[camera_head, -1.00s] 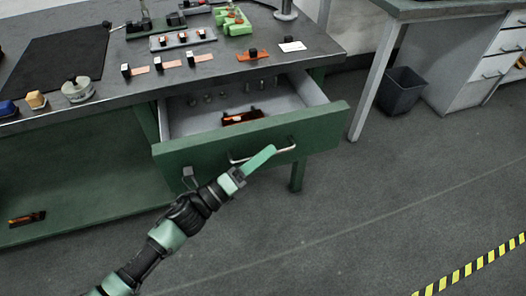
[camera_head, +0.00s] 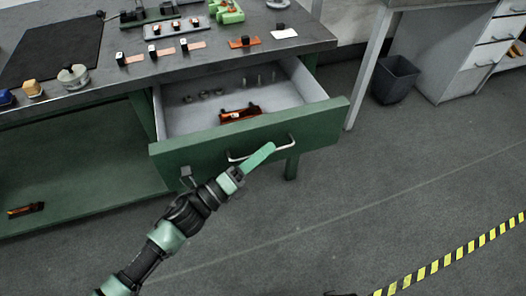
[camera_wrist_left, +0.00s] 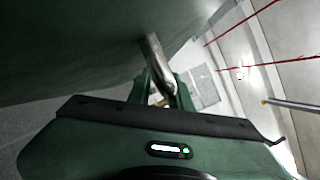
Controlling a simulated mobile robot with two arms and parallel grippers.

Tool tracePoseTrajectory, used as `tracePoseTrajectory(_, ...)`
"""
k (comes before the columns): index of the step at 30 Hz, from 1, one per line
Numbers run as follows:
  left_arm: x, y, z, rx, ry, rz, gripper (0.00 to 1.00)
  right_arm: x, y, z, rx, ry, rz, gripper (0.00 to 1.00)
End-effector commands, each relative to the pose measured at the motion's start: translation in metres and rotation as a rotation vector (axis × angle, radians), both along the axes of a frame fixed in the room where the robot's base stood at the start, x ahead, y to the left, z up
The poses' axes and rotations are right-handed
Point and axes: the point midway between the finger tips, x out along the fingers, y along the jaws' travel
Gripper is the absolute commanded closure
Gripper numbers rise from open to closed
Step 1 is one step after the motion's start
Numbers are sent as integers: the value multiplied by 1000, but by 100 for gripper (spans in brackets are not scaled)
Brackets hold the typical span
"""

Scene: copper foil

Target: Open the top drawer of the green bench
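The green bench (camera_head: 70,165) has its top drawer (camera_head: 185,120) pulled well out, with the grey inside showing. The drawer's green front (camera_head: 320,125) carries a pale metal bar handle (camera_head: 284,146). My left gripper (camera_head: 266,150) reaches up to the handle from the lower left in the head view. In the left wrist view, the handle (camera_wrist_left: 156,55) runs down between the two green fingers (camera_wrist_left: 163,90), which look closed around it. The exact contact is partly hidden. My right gripper is not in view.
An orange-and-black item (camera_head: 240,115) and several small grey pieces lie in the drawer. The bench top holds a black mat (camera_head: 50,50) and small parts. A dark bin (camera_head: 395,80) stands at right. Open floor lies in front, with a yellow-black stripe (camera_head: 450,260).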

Motion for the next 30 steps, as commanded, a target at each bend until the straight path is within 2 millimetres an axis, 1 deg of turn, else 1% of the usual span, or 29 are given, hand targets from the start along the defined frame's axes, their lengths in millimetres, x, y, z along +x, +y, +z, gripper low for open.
tracePoseTrajectory(8,-2,3,-1,1,0,-1,80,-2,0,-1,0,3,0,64)
tracePoseTrajectory(11,-9,12,-5,2,1,0,80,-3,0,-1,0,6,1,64)
tracePoseTrajectory(14,-20,26,-9,2,3,0,80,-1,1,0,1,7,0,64)
tracePoseTrajectory(18,-34,44,-14,2,2,-1,80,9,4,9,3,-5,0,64)
tracePoseTrajectory(21,-41,53,-16,1,1,1,80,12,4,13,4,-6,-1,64)
tracePoseTrajectory(25,-46,60,-17,1,0,1,80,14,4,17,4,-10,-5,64)
tracePoseTrajectory(30,-47,61,-16,0,-1,0,80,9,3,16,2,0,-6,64)
